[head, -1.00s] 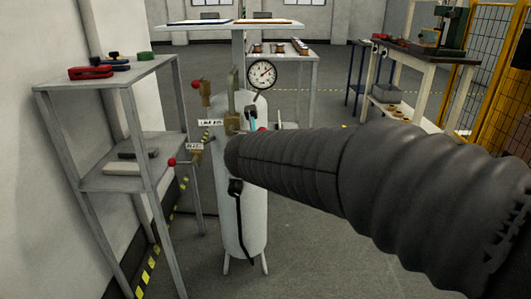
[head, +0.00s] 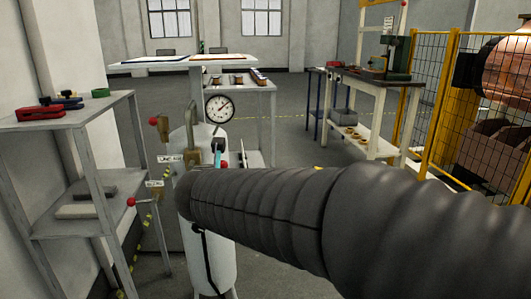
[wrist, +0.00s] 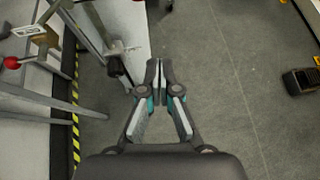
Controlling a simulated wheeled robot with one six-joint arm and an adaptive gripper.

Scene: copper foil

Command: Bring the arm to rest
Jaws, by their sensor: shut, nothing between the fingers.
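In the wrist view my gripper (wrist: 158,75) points out over the bare grey floor. Its two dark fingers with teal parts are closed together with nothing between them. In the head view my dark ribbed arm (head: 300,225) stretches from the lower right toward the centre left, in front of the white tank (head: 213,262). My gripper is mostly or wholly hidden there; I cannot tell whether a small teal patch beyond the arm belongs to it.
A round gauge (head: 219,107) and red-knobbed levers stand by the tank. A grey shelf (head: 112,100) holding tools is at left. A workbench (head: 385,84) and yellow mesh fence (head: 432,75) are at right. A dark box (wrist: 300,80) lies on the floor, right in the wrist view.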

